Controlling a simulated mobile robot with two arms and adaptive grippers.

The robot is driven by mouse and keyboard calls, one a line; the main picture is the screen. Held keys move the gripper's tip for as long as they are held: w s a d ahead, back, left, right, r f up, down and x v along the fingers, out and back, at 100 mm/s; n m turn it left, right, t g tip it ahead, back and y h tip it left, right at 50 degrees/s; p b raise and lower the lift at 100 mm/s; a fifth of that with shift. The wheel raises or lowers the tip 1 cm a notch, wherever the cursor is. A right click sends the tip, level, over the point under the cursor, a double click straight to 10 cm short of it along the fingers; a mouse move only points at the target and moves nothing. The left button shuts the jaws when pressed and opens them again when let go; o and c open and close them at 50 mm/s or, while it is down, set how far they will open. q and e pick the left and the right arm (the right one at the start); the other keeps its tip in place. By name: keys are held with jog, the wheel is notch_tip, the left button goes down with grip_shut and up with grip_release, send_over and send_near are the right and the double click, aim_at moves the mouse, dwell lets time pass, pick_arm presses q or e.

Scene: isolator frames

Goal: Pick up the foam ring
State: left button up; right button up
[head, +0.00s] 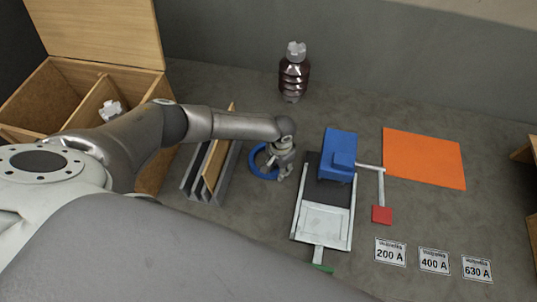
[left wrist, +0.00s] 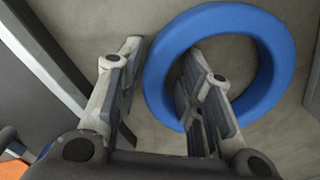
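The foam ring is a blue ring (head: 256,161) lying on the grey surface, partly hidden by my left gripper in the head view. My left gripper (head: 281,172) is at the ring's right side, pointing down. In the left wrist view the ring (left wrist: 278,45) fills the upper right. There my left gripper (left wrist: 160,58) is open, with one finger over the ring's hole and the other outside it. The ring's band passes between the fingers, with a visible gap to the outer finger. My right gripper is not in view.
A grey rack with a wooden board (head: 217,160) stands close left of the ring. A blue block (head: 340,146) on a black and white frame, with an arm to a red square (head: 382,215), is to the right. A brown insulator (head: 293,78) stands behind. An orange mat (head: 424,158) lies right.

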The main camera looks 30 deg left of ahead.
pick_arm(q)
jog(key=shift+f, duration=0.1)
grip_shut()
dwell(0.4)
